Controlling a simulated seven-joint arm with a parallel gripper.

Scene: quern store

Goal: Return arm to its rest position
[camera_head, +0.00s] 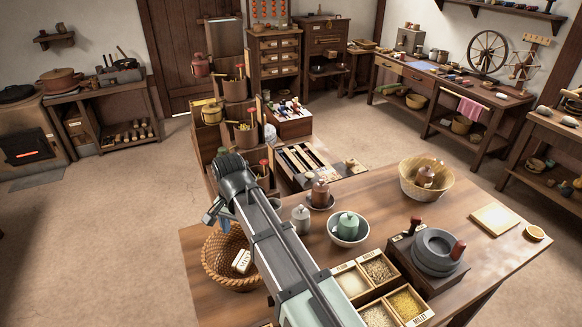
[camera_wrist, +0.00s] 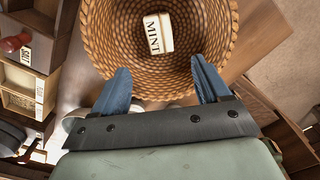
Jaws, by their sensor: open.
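My gripper (camera_head: 216,211) is at the far left side of the wooden table (camera_head: 375,207), beyond the wicker basket (camera_head: 222,278) in the head view. In the wrist view my gripper (camera_wrist: 160,72) shows two blue fingers spread apart with nothing between them. The basket (camera_wrist: 105,45) lies ahead of the fingertips there. A white block labelled MINT (camera_wrist: 158,33) rests inside the basket; it also shows in the head view (camera_head: 242,261). My arm stretches across the table and hides part of its surface.
Beside my arm are a grey lidded jar (camera_head: 301,219), a bowl with a green jar (camera_head: 348,231) and a compartment box of grains (camera_head: 378,292). A stone quern (camera_head: 438,250) stands further right. Wooden shelving (camera_head: 240,135) rises behind my gripper. Left floor is open.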

